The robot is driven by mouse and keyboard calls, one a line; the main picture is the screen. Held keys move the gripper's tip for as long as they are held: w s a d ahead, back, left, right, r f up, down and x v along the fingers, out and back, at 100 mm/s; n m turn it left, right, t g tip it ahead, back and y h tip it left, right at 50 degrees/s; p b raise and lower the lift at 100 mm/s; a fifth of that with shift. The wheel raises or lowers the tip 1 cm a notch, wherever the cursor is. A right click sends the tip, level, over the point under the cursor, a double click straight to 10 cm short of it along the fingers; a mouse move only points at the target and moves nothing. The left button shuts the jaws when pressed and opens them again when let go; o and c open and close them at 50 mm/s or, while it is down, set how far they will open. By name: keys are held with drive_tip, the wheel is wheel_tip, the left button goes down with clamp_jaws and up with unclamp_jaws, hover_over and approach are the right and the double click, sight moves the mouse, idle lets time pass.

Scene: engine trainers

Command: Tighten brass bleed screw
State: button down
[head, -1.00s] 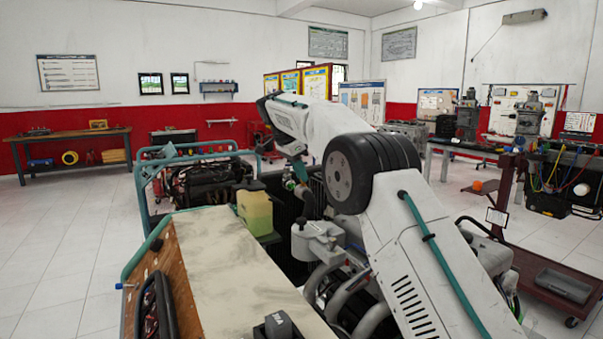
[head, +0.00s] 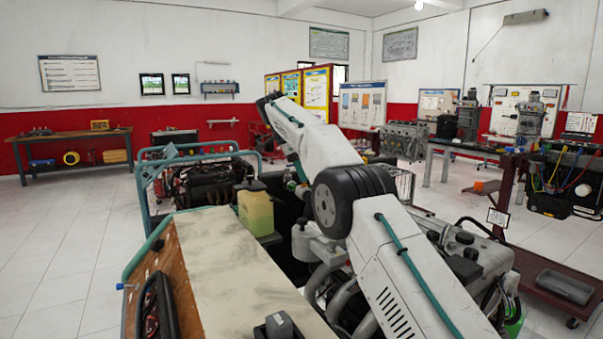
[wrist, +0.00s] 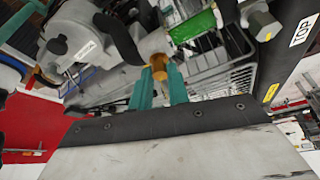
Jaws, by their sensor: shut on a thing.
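In the wrist view the brass bleed screw (wrist: 159,62) stands between the two teal fingers of my gripper (wrist: 161,80). My gripper is shut on it, one finger on each side. The screw's upper end shows beyond the fingertips, close to a dark hose; I cannot tell how far it is seated. In the head view my arm hides the screw and most of my gripper.
In the wrist view a black hose (wrist: 120,40) and a silver housing (wrist: 82,32) lie close by, with a black bar marked TOP (wrist: 295,45) on the right. In the head view a yellow fluid reservoir (head: 256,211) stands left of my arm.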

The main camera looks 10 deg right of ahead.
drive_tip(key=c, duration=1.3)
unclamp_jaws()
drive_tip(key=shift+a, duration=0.15)
drive_tip(key=shift+c, duration=0.2)
